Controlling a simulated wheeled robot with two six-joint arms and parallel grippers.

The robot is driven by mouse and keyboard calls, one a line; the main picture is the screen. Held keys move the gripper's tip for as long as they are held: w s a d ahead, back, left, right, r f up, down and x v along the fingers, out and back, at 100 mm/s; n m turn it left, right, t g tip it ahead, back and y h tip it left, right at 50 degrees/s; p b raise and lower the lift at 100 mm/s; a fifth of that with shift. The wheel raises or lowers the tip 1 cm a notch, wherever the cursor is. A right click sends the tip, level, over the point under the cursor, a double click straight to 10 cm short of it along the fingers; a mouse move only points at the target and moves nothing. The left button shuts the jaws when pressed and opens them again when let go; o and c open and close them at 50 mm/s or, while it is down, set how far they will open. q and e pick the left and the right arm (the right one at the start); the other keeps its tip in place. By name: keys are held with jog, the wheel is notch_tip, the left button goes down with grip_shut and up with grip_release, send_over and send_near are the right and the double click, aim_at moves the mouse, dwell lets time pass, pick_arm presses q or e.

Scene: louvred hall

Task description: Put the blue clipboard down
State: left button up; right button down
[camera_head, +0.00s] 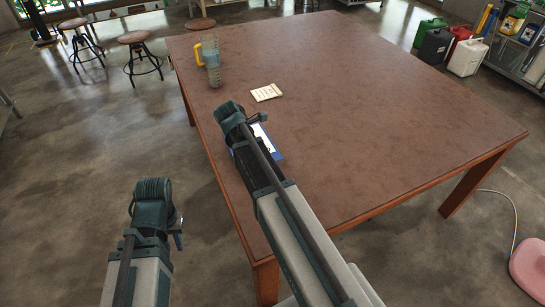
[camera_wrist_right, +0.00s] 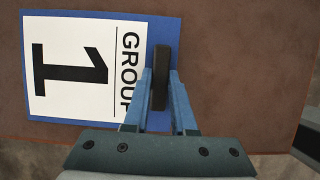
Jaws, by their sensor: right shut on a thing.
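The blue clipboard (camera_head: 278,156) shows in the head view near the left edge of the brown table (camera_head: 370,110), partly hidden behind my right arm. In the right wrist view the clipboard (camera_wrist_right: 30,83) carries a white sheet reading "GROUP 1" and has a dark clip. My right gripper (camera_wrist_right: 160,82) is shut on the clipboard at its clip side. The clipboard is over the tabletop; I cannot tell whether it touches it. My left gripper (camera_head: 179,238) is off the table at the lower left, away from the clipboard, its fingers too small to read.
A notepad (camera_head: 266,92) lies on the table beyond the clipboard. A clear jug with a yellow handle (camera_head: 212,62) stands near the table's left edge. The middle and right of the tabletop are clear. Stools (camera_head: 138,45) stand at the back left, canisters (camera_head: 466,57) at the back right.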

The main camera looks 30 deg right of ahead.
jog(key=shift+s+d+f, duration=0.1)
jog(key=shift+s+d, duration=0.05)
jog(key=shift+d, duration=0.75)
jog(key=shift+s+d+f, duration=0.1)
jog(key=shift+s+d, duration=0.05)
jog(key=shift+d, duration=0.75)
jog(key=b+x, duration=0.3)
jog(key=shift+a+f+b, duration=0.2)
jog(key=shift+f+b, duration=0.2)
jog(key=shift+f, duration=0.1)
jog(key=c, duration=0.7)
grip_release()
jog(key=shift+c, duration=0.2)
